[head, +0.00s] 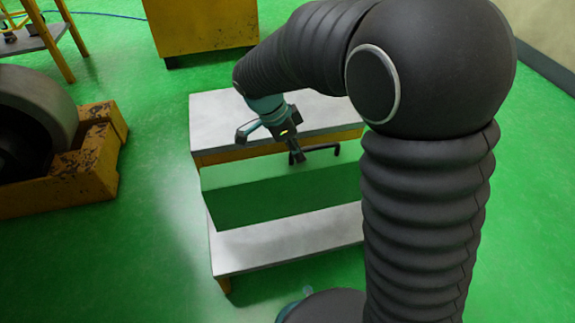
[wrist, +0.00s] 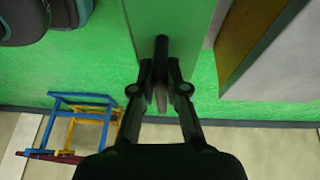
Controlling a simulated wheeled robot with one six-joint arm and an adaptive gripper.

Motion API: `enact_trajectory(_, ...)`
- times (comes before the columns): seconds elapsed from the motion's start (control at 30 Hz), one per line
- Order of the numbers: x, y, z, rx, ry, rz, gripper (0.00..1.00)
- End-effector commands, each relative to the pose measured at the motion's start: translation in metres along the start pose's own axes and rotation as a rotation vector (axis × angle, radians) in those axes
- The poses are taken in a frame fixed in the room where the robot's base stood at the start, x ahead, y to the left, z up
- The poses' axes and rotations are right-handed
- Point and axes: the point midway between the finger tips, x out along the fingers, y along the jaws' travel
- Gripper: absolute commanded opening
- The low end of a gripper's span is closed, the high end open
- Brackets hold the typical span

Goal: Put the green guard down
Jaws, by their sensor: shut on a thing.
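The green guard (head: 283,197) is a long green piece with a pale top face and a darker front face. It lies across the middle of the head view, between two white surfaces. A dark handle (head: 323,151) rises from its top. My gripper (head: 297,157) is shut on this handle from above. In the wrist view the fingers (wrist: 160,90) close around the dark handle bar (wrist: 161,50), with the pale green guard (wrist: 185,25) beyond. The guard's underside is hidden, so I cannot tell whether it rests on something or hangs.
A white top (head: 225,110) with a yellow side lies behind the guard. A white surface (head: 290,241) lies in front. A yellow cradle (head: 80,165) with a large grey round part (head: 35,100) stands left. A yellow cabinet (head: 205,25) stands behind. Green floor is open between them.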

Motion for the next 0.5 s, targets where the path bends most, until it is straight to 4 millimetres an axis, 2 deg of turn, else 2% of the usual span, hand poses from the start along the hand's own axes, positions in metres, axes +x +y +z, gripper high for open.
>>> enact_trajectory(0.03,0.001,-0.004,0.008,-0.003,0.001,-0.001,0.0)
enact_trajectory(0.2,0.003,-0.011,0.021,0.0,0.001,-0.001,0.0)
enact_trajectory(0.37,0.006,-0.012,0.025,0.0,0.001,-0.001,0.0)
enact_trajectory(0.5,0.019,-0.013,0.03,-0.001,0.001,0.001,0.0)
